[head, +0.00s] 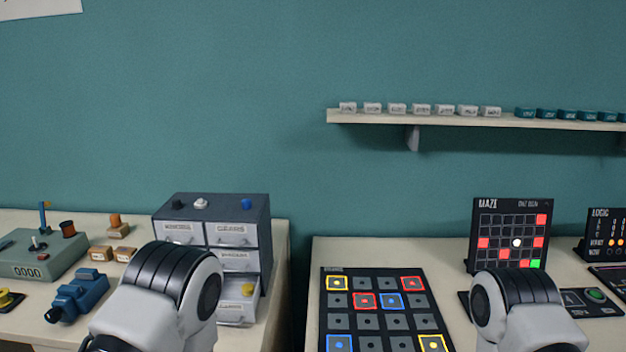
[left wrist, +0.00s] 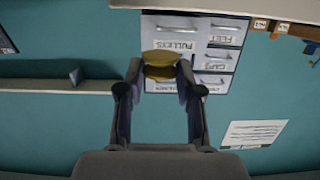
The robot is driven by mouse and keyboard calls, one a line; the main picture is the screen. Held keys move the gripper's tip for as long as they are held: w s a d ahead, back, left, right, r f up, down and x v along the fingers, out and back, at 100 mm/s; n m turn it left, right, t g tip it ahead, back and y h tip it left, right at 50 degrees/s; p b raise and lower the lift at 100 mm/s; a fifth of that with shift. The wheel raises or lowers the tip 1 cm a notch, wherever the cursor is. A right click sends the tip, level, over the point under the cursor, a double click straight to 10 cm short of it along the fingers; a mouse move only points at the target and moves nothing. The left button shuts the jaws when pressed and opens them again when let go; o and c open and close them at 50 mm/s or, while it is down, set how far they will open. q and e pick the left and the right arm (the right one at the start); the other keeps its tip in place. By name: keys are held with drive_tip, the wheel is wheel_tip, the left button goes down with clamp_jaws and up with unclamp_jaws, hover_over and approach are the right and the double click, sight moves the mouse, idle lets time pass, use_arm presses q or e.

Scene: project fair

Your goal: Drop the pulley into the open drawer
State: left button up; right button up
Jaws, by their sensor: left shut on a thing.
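The pulley (left wrist: 160,58), yellow-brown with two stacked discs, is in the left wrist view. My left gripper (left wrist: 160,72) is shut on it, a finger on each side. The open drawer (head: 236,311) is at the lower right of the grey cabinet in the head view. Its front, labelled PULLEYS (left wrist: 178,36), appears upside down behind the pulley in the left wrist view. A small yellow piece (head: 248,290) shows at the open drawer; I cannot tell whether it is the held pulley. My left arm hides the gripper in the head view. My right gripper is out of sight.
The grey drawer cabinet (head: 212,206) has small knob-like parts on top. A blue motor-like part (head: 78,295), wooden blocks and a green counter box (head: 45,258) are on the left table. A gap separates it from the right table with a tile board (head: 378,311) and maze panel (head: 509,233).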

use_arm(q)
drive_tip(key=r, duration=0.1)
drive_tip(key=s+r, duration=0.1)
drive_tip(key=r, duration=0.2)
drive_tip(key=shift+s+a+r, duration=0.2)
drive_tip(key=shift+s+a, duration=0.05)
drive_tip(key=shift+a, duration=0.05)
